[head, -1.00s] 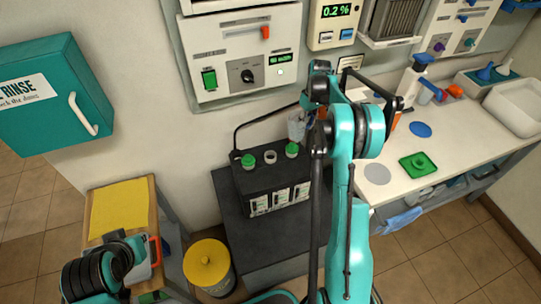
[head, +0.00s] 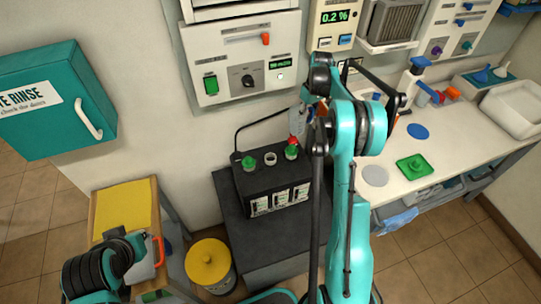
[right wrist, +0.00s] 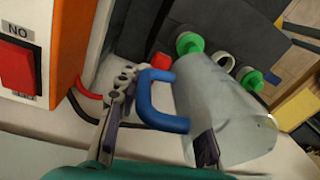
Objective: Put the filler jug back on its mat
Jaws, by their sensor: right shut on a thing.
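The filler jug (right wrist: 228,112) is a translucent grey vessel with a blue handle (right wrist: 160,122). My right gripper (right wrist: 160,112) is shut on the handle in the right wrist view. In the head view the jug (head: 297,121) shows only partly, behind my right arm and above the back of the black battery. A blue round mat (head: 418,131) and a grey round mat (head: 375,175) lie bare on the white counter to the right; I cannot tell which is the jug's. My left gripper (head: 130,244) is at the lower left, its fingers unclear.
The battery (head: 272,190) has green caps, an open filler ring and a red terminal (head: 293,141). A green tray (head: 415,167) and a pump bottle (head: 412,80) stand on the counter (head: 455,140). A yellow-lidded bin (head: 208,262) and a pale container with orange handle (head: 150,258) are lower left.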

